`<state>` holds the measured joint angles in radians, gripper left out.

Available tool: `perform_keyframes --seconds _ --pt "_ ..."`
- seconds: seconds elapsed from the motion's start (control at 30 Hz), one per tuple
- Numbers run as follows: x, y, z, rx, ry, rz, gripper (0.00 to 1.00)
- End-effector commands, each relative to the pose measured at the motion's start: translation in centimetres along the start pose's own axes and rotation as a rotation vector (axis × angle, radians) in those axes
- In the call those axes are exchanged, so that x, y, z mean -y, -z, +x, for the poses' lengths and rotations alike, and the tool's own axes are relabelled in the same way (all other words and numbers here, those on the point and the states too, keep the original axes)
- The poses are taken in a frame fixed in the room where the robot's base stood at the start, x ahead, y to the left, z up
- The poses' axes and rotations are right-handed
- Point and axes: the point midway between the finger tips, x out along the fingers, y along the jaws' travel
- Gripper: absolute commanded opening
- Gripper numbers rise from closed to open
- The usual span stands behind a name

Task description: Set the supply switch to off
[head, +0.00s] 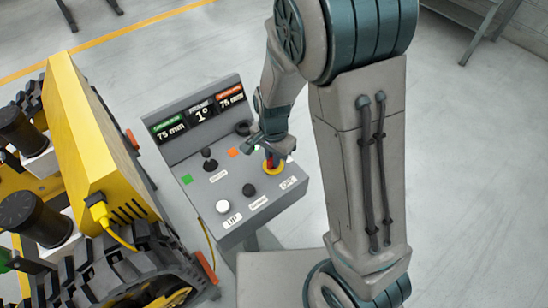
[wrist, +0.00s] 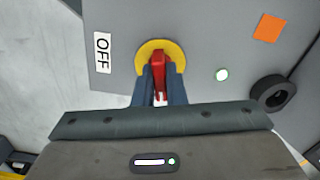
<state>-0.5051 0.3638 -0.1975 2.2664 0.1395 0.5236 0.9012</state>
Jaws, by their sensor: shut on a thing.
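The supply switch is a red handle (head: 268,158) on a yellow round plate (head: 275,172), at the right side of the grey control box. In the wrist view the red handle (wrist: 160,62) stands upright in the picture over the yellow plate (wrist: 141,52). The OFF label (wrist: 103,53) lies left of it there; in the head view the OFF label (head: 288,183) is just in front of the switch. My gripper (head: 270,148) reaches down from above. In the wrist view its dark fingers (wrist: 160,88) are shut on the red handle, one on each side, hiding its lower part.
The grey control box (head: 215,190) has a display panel (head: 198,113), black knobs (head: 248,190) and a white button (head: 222,207). A yellow tracked carrier (head: 105,140) stands at left.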

Motion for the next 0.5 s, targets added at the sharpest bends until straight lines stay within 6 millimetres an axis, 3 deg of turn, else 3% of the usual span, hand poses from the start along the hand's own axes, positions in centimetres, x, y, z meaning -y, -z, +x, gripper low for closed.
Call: perform_keyframes --seconds 0.5 --pt "0.20 0.14 0.07 -0.006 0.006 -0.491 0.00"
